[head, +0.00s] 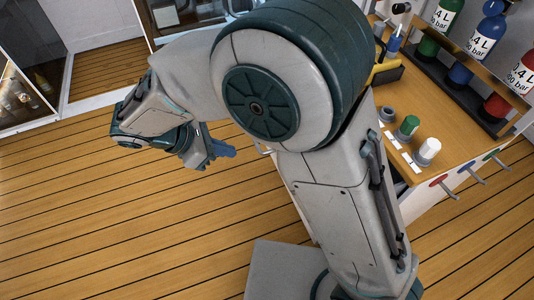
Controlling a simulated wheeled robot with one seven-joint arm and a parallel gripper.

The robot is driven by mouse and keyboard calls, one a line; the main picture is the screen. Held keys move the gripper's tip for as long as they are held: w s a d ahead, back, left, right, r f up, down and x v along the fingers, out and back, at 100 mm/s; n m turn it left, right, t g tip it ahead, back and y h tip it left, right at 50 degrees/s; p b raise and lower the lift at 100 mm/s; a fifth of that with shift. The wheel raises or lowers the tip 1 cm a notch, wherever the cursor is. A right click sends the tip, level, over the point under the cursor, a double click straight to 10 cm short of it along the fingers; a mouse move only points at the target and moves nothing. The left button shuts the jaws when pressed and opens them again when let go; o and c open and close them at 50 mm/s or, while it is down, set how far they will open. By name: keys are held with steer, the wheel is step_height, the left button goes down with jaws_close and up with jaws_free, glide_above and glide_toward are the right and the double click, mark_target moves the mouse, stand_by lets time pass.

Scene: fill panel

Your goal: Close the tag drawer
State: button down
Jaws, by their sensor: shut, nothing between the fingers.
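The tag drawer cannot be made out; my arm covers much of the wooden bench (425,110) on whose front it may sit. A small pale bent bar (263,149), possibly a handle, shows just left of my arm, and I cannot tell whether it belongs to the drawer. My gripper (222,149) is at the left of my arm, above the plank floor, with its blue fingers shut and empty. It is apart from the bar, a short way to its left.
Green, blue and red bottles (489,28) stand in a dark rack at the back right. Green (408,127) and white (428,151) capped items stand on the bench. Red, blue and green levers (444,187) stick out from its edge. The plank floor (110,220) at left is clear.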

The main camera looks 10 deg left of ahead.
steer(key=w+d+r+b+x, duration=0.1)
steer(key=b+x, duration=0.1)
steer(key=x, duration=1)
steer(key=shift+d+r+n+b, duration=0.15)
steer(key=shift+d+n+b, duration=0.15)
steer(key=shift+b, duration=0.1)
steer(key=shift+w, duration=0.15)
